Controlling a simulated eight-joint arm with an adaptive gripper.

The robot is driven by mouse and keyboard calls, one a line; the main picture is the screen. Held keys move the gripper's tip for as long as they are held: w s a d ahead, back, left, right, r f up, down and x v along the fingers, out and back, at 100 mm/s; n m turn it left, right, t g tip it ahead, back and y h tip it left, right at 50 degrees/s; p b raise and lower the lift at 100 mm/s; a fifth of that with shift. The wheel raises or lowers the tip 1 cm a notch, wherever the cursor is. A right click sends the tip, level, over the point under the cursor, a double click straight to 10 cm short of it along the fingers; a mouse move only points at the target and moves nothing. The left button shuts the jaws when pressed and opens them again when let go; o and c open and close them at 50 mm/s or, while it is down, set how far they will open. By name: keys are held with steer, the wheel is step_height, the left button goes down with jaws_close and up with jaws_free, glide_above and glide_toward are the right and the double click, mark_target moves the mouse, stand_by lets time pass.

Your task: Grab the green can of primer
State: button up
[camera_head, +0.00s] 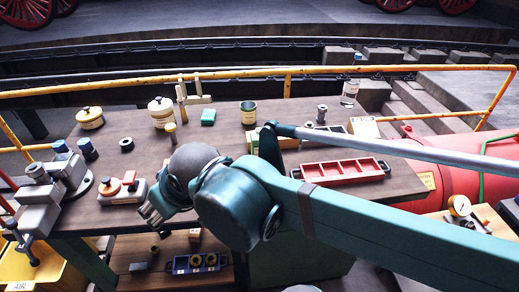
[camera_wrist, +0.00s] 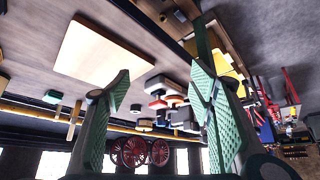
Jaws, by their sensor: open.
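The green can (camera_head: 248,112) stands upright on the wooden bench (camera_head: 225,140), toward the back and right of centre, with a pale label on its side. In the head view my gripper (camera_head: 152,215) is near the bench's front edge, left of and well in front of the can, apart from it. In the wrist view my gripper (camera_wrist: 160,75) has its two green-padded fingers spread with nothing held between them. I cannot make out the can in the wrist view, which looks upside down.
A small green block (camera_head: 208,117) sits left of the can. Cream cans (camera_head: 162,112) stand at the back left. A red tray (camera_head: 343,172) lies at the right. A red-and-white device (camera_head: 122,188) and a vise (camera_head: 50,190) are at the left. A yellow rail (camera_head: 290,72) runs behind.

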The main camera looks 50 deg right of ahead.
steer(key=shift+r, duration=0.15)
step_height(320, 180, up, 5)
steer(key=m+g+h+p, duration=0.4)
steer(key=m+p, duration=0.5)
steer(key=p, duration=0.7)
glide_above(261, 135)
steer(key=shift+s+a+r+t+h, duration=0.15)
steer(key=shift+s+a+t+h, duration=0.15)
steer(key=shift+t, duration=0.4)
steer(key=shift+f, duration=2.6)
steer(key=shift+b+x, duration=0.3)
steer(key=shift+x, duration=1)
